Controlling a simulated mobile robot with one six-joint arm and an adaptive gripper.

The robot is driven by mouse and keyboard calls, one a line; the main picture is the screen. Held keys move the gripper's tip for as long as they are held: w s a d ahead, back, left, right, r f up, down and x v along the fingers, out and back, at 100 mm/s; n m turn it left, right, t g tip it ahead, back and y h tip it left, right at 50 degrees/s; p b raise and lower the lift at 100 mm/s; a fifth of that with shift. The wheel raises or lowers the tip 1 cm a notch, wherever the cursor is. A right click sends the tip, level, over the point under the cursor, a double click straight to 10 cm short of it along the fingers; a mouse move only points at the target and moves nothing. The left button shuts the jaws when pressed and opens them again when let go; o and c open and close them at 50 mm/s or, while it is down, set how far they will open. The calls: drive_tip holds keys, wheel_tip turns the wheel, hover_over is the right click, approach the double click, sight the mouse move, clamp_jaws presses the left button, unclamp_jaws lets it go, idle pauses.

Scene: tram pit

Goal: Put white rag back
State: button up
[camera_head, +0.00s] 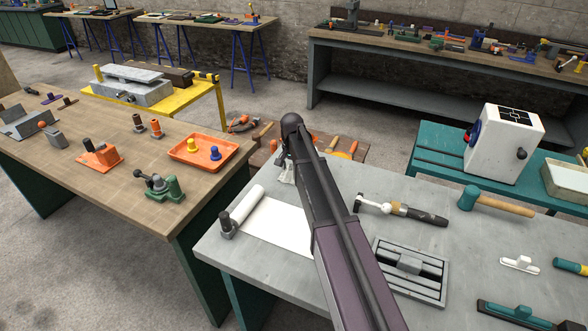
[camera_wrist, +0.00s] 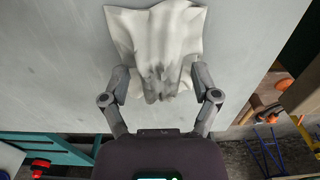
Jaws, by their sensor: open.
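The white rag (camera_wrist: 160,40) lies crumpled on the grey tabletop, with flared corners and a bunched middle. My gripper (camera_wrist: 160,82) is open, with one finger on each side of the bunched part. I cannot tell whether the fingers touch the cloth. In the head view only a small piece of the rag (camera_head: 286,174) shows beside the end of my arm, near the far left edge of the grey table (camera_head: 470,260). My arm hides most of the gripper there.
A white roll with an unrolled sheet (camera_head: 278,228) lies left of my arm. A screwdriver-like tool (camera_head: 415,211), a grey slotted plate (camera_head: 425,283) and a teal mallet (camera_head: 495,201) lie to the right. A wooden table (camera_head: 100,190) with an orange tray (camera_head: 200,160) stands at the left.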

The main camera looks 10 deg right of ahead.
sight(292, 167)
drive_tip(key=shift+r, duration=0.15)
wheel_tip(292, 167, up, 14)
drive_tip(key=p, duration=1.4)
drive_tip(key=shift+f, duration=0.2)
drive_tip(key=shift+w, duration=0.1)
idle(0.5)
drive_tip(key=s+n, duration=0.7)
drive_tip(key=s, duration=2.2)
drive_tip(key=shift+s+d, duration=0.15)
drive_tip(key=shift+d, duration=0.25)
